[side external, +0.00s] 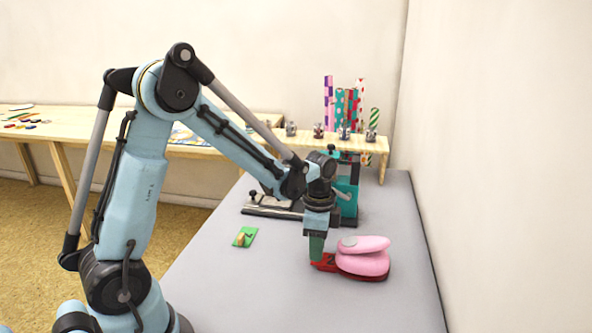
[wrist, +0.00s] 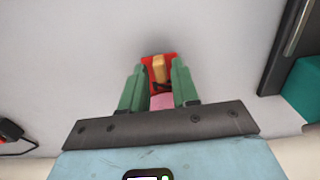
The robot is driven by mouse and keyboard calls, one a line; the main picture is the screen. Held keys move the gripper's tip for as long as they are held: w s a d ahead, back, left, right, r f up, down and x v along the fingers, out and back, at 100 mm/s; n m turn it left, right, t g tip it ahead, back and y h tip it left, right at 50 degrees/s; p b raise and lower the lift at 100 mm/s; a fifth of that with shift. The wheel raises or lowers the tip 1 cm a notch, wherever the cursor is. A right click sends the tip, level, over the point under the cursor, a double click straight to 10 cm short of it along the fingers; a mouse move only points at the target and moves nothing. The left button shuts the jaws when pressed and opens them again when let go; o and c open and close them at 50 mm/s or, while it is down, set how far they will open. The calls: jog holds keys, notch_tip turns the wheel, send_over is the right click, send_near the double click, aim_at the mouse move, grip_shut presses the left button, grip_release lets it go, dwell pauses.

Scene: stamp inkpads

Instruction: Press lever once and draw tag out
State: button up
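A pink punch-like device with a rounded upper lever (side external: 368,243) over a pink body (side external: 362,263) sits on a red base on the grey table. A red tag (side external: 324,264) sticks out at its left end; the wrist view shows the tag (wrist: 172,58) with a tan block (wrist: 158,70) on it. My gripper (side external: 316,258) points down over the tag. In the wrist view its green fingers (wrist: 158,72) stand apart on either side of the tan block, with gaps visible. Part of the pink device shows between the fingers; the rest is hidden.
A green card (side external: 244,237) with a yellowish block lies to the left on the table. A dark-based device (side external: 272,209) with teal parts stands behind my gripper. A wooden shelf (side external: 360,143) with patterned rolls is at the back. The front table area is clear.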

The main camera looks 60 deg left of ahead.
grip_shut()
jog(key=shift+r, duration=0.1)
dwell(0.3)
jog(key=shift+s+a, duration=1.75)
jog(key=shift+s, duration=0.05)
notch_tip(320, 180, up, 6)
dwell(0.4)
